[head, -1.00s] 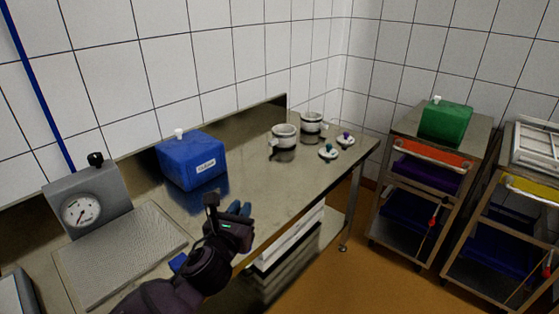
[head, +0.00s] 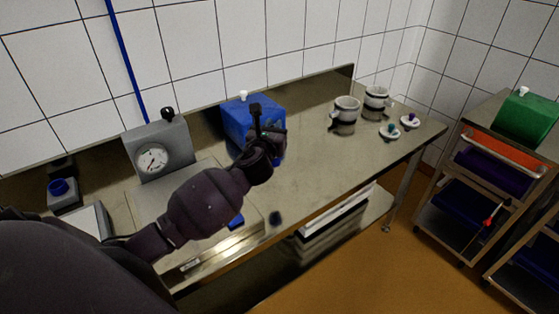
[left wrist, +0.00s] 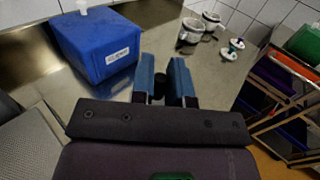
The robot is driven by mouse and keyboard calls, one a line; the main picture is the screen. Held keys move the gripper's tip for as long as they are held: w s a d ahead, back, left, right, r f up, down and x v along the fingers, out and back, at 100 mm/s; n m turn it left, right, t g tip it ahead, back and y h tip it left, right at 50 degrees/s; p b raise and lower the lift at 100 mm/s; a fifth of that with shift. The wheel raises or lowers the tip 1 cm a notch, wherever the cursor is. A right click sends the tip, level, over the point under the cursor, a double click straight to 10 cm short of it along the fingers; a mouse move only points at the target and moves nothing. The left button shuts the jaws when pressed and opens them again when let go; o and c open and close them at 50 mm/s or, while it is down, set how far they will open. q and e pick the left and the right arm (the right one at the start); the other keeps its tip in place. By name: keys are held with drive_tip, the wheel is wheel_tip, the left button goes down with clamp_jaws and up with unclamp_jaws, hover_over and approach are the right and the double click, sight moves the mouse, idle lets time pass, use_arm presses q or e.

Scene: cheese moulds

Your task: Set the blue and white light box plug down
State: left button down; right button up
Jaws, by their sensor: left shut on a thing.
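My left gripper (head: 277,158) is over the steel table (head: 315,165), in front of the blue box with a white cap (head: 250,115). In the left wrist view its two blue fingers (left wrist: 162,80) are shut on a small dark thing, which I take for the light box plug (left wrist: 160,86). The plug is mostly hidden between the fingers, and I cannot make out blue or white on it. In the left wrist view the blue box stands left of the fingers, apart from them. My right gripper is not in view.
A dial scale (head: 158,152) stands to the left. Two white pots (head: 345,115) and two knobbed lids (head: 390,131) stand at the table's right end. A small blue thing (head: 236,222) lies near the front edge. The tabletop right of the gripper is clear. Trolleys (head: 490,175) stand right.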

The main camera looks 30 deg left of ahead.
use_arm(q)
wheel_tip(320, 180, down, 7)
drive_tip(key=shift+r+b, duration=0.1)
drive_tip(key=shift+b, duration=0.65)
drive_tip(key=shift+f+b, duration=0.3)
drive_tip(key=shift+f, duration=0.6)
wheel_tip(320, 180, down, 3)
drive_tip(key=shift+f+b, duration=0.2)
drive_tip(key=shift+b, duration=0.45)
drive_tip(key=shift+f, duration=0.1)
drive_tip(key=c, duration=1.6)
unclamp_jaws()
drive_tip(key=shift+f, duration=0.15)
drive_tip(key=o, duration=0.5)
drive_tip(key=shift+r, duration=0.2)
drive_tip(key=shift+s+d, duration=0.1)
drive_tip(key=shift+s, duration=0.15)
drive_tip(key=v, duration=1.1)
drive_tip(key=shift+s, duration=0.25)
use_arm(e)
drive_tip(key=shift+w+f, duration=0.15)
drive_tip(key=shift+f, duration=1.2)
